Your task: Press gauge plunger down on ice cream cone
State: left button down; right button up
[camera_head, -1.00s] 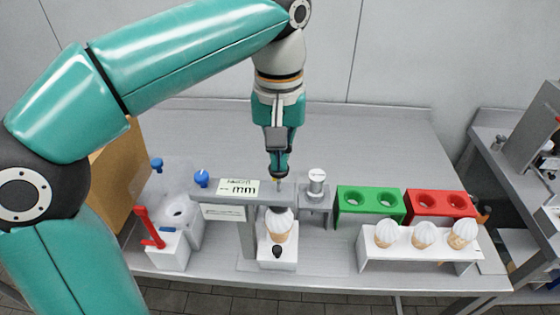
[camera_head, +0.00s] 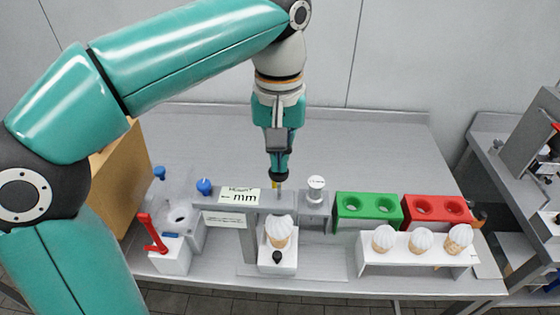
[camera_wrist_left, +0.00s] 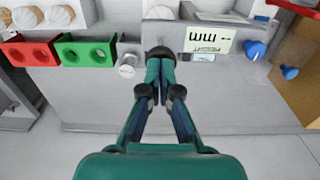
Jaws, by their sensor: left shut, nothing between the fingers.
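The grey height gauge (camera_head: 268,204) stands mid-table, with a card reading "mm" on its crossbar. A cone with a white swirled top (camera_head: 278,231) stands upright in a white holder (camera_head: 289,262) under the crossbar. A dark round plunger knob (camera_head: 279,177) with a short rod shows above the bar. My left gripper (camera_head: 279,165) points straight down, fingers shut and empty, right at the knob. In the left wrist view the fingertips (camera_wrist_left: 160,65) meet over the dark knob (camera_wrist_left: 160,52). Whether they touch it, and whether the plunger's lower end touches the cone, I cannot tell. My right gripper is out of view.
A metal cylinder (camera_head: 315,190) stands right of the gauge. Green (camera_head: 369,213) and red (camera_head: 436,212) racks stand behind a white stand (camera_head: 414,253) holding three cones. A grey fixture with a red lever (camera_head: 152,233) and a cardboard box (camera_head: 118,178) stand at the left.

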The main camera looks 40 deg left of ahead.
pick_arm(q)
jog(key=shift+r+p, duration=2.85)
jog(key=shift+r, duration=2.65)
